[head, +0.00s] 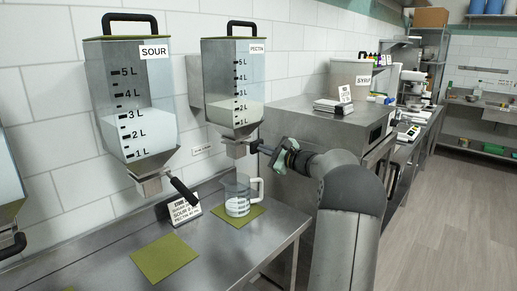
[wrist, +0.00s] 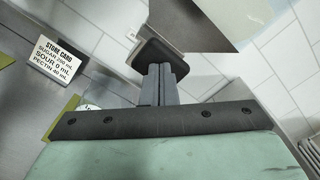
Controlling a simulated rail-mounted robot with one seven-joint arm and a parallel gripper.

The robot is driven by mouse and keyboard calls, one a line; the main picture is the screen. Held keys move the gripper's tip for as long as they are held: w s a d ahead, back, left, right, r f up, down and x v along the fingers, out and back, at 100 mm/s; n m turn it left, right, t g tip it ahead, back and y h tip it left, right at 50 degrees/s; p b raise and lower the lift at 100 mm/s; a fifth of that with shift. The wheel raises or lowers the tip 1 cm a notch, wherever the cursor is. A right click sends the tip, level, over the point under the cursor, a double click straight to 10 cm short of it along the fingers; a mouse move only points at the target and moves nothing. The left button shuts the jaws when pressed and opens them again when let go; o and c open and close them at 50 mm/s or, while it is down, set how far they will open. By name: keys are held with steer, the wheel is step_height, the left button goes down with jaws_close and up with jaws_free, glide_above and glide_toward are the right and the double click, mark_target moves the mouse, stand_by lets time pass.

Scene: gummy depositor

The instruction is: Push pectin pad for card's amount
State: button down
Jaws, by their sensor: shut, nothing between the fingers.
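The pectin hopper (head: 225,88) hangs on the wall, holding pale powder to about the 2 L mark. Its black pad (wrist: 158,58) shows in the wrist view, right at my fingertips. My gripper (wrist: 160,82) is shut and empty, its fingertips at or against the pad; any gap is too small to tell. In the head view my gripper (head: 268,150) reaches in from the right below the hopper. A clear jug (head: 238,204) with white contents stands under the pectin outlet on a green mat (head: 243,222). The card (wrist: 53,53) seems to read sugar 200, sour 0, pectin 40 ml.
The sour hopper (head: 125,100) hangs to the left, its black-handled lever (head: 183,190) sticking out. An empty green mat (head: 165,255) lies below it on the steel counter (head: 225,255). A steel cabinet (head: 300,135) with a syrup container (head: 352,78) stands close behind my arm.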

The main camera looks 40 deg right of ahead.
steer(key=shift+s, duration=0.1)
steer(key=b+v, duration=0.5)
steer(key=v, duration=1.7)
steer(key=shift+d, duration=0.1)
